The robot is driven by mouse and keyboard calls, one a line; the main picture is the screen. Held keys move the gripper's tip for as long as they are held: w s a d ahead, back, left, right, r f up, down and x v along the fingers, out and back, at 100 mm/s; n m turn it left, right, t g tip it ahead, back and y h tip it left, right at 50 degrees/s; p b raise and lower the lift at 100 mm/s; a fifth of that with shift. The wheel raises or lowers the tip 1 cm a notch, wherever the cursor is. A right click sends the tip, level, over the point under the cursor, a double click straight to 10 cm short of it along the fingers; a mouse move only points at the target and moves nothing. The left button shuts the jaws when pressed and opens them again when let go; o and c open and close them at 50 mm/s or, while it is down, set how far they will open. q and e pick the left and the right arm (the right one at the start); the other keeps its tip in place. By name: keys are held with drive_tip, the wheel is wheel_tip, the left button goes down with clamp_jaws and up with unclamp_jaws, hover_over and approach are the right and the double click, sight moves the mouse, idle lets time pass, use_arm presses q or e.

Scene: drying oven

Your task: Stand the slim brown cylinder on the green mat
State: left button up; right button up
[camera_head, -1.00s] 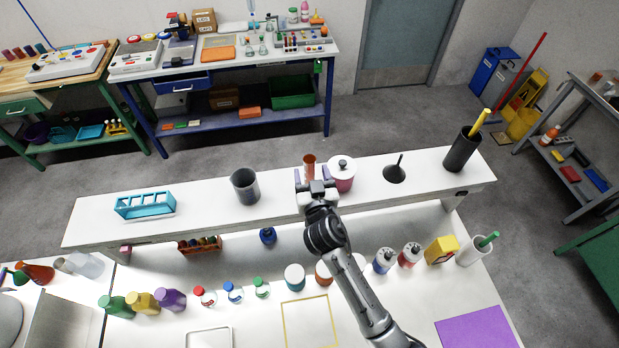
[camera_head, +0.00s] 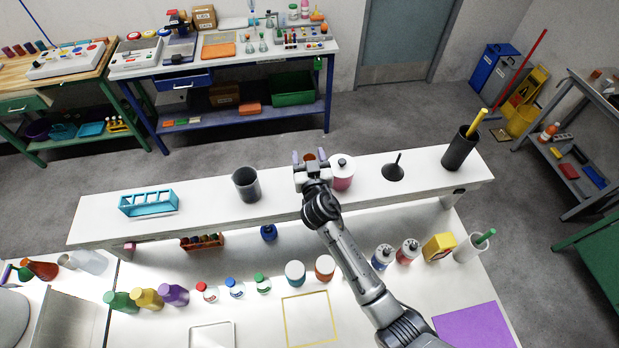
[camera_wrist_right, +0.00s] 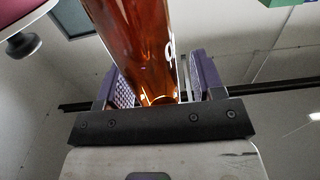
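The slim brown cylinder (camera_head: 309,157) stands on the raised white shelf, mostly hidden behind my right gripper in the head view. My right gripper (camera_head: 309,156) has a finger on each side of it. In the right wrist view, the glossy amber cylinder (camera_wrist_right: 140,45) rises between the two purple-padded fingers (camera_wrist_right: 160,85). A gap shows between it and the right-hand finger, so the gripper looks open around it. I cannot tell whether the other finger touches. No green mat shows in these frames. My left gripper is not in view.
A pink lidded jar (camera_head: 342,172) stands close to the right of the gripper. A grey cup (camera_head: 246,184) and blue rack (camera_head: 149,203) stand to the left on the shelf. Several bottles line the lower bench. A purple mat (camera_head: 474,326) lies at bottom right.

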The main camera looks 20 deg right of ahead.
clamp_jaws()
idle(0.3)
drive_tip(key=shift+r, duration=0.1)
